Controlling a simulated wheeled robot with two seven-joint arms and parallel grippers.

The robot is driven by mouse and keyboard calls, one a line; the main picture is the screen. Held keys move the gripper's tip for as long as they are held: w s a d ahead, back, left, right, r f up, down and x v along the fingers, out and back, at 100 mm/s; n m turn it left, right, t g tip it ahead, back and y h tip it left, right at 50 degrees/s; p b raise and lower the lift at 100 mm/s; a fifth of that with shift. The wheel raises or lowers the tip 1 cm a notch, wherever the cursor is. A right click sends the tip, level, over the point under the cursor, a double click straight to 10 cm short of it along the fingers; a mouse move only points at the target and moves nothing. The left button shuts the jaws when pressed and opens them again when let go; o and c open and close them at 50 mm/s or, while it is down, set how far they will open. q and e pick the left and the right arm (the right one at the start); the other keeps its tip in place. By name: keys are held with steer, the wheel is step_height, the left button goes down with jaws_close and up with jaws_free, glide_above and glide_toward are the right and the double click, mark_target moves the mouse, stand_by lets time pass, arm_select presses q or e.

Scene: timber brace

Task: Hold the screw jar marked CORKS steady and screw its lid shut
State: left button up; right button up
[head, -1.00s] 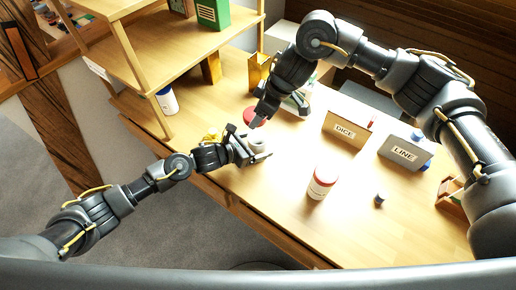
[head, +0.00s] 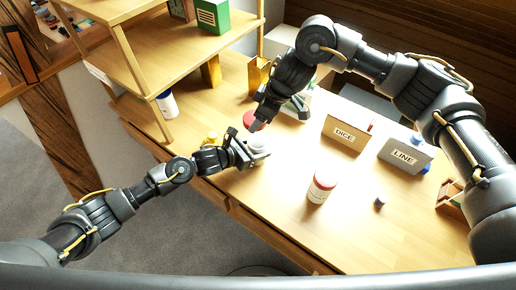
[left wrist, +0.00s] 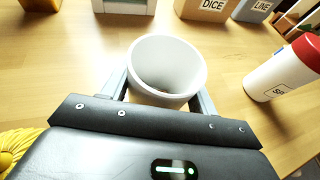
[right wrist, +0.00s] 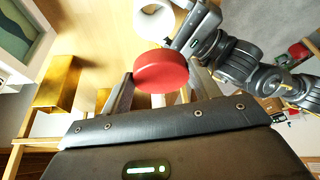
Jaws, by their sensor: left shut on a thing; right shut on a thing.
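The open white jar (left wrist: 165,48) stands upright between the fingers of my left gripper (left wrist: 160,95), which is shut on it. In the head view the jar (head: 261,148) is near the table's front edge. No marking shows on its visible side, so I cannot read CORKS. My right gripper (right wrist: 160,92) is shut on a round red lid (right wrist: 160,71). In the head view the lid (head: 257,124) is just beyond the jar. The right wrist view shows the jar's open mouth (right wrist: 153,5) apart from the lid.
The DICE box (head: 345,134) and LINE box (head: 404,157) are behind. A wooden shelf (head: 150,60) stands at left.

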mark_target(262, 129)
steer(key=f, duration=0.5)
steer(key=shift+s+d+f, duration=0.1)
steer(key=shift+s+d, duration=0.05)
steer(key=shift+d, duration=0.25)
steer(key=shift+f, duration=0.1)
steer(key=shift+f, duration=0.8)
steer(key=shift+f, duration=0.5)
arm_select(q)
jaws_close()
arm_select(e)
steer(key=shift+s+a+f+m, duration=0.1)
steer(key=shift+s+m, duration=0.05)
steer(key=shift+m, duration=0.55)
steer(key=shift+m+t+h, duration=0.4)
steer(key=shift+m+t, duration=0.2)
steer(key=shift+m, duration=0.4)
